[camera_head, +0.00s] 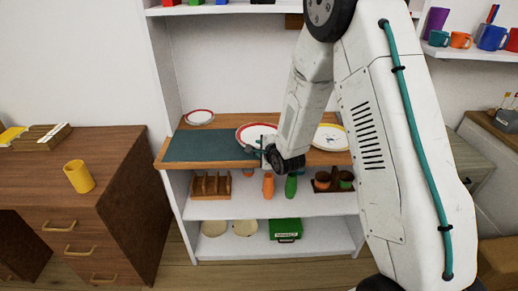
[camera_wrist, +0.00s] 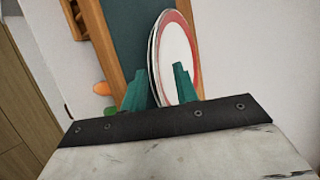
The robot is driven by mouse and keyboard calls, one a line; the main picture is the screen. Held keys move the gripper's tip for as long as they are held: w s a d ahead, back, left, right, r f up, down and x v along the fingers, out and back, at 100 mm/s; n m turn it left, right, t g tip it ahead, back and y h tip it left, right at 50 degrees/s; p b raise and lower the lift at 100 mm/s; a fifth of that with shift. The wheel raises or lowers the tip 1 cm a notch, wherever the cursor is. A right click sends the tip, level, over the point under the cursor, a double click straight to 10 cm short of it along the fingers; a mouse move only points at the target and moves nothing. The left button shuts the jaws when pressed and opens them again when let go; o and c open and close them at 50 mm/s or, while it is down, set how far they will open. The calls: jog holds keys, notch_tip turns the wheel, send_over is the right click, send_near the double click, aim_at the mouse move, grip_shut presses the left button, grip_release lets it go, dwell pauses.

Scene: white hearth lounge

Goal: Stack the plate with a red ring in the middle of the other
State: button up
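A white plate with a red ring (camera_head: 252,128) is at the counter's front edge beside my gripper (camera_head: 272,155). In the wrist view this plate (camera_wrist: 176,50) looks steeply slanted, and its near rim lies between my two teal fingers (camera_wrist: 160,88). One finger is in front of its face, the other on its back side. I cannot tell whether both fingers press on it. A second plate with a red ring (camera_head: 200,117) lies flat at the back left of the counter. A white plate with a yellow ring (camera_head: 330,138) lies on the right, partly hidden by my arm.
A dark teal mat (camera_head: 205,147) covers the counter's left part. Shelves below hold a wooden rack (camera_head: 210,186), orange and green items, and a green box (camera_head: 285,229). A yellow cup (camera_head: 79,176) stands on the left cabinet. A shelf (camera_head: 230,8) hangs above.

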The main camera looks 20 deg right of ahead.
jog(key=v, duration=0.6)
jog(key=shift+s, duration=0.25)
jog(key=shift+r, duration=0.1)
jog(key=s+d+f+n+g, duration=0.1)
jog(key=s+f+n+g, duration=0.4)
jog(key=s+n+g, duration=0.4)
jog(key=s+r+n+g, duration=0.1)
jog(key=s+r+n, duration=0.4)
jog(key=s+r, duration=0.8)
jog(key=s+a+r+n+g, duration=0.1)
jog(key=s+r+n, duration=0.4)
jog(key=s+r, duration=0.8)
jog(key=shift+s+g+h, duration=0.3)
jog(key=shift+s+h, duration=0.1)
jog(key=shift+s, duration=1)
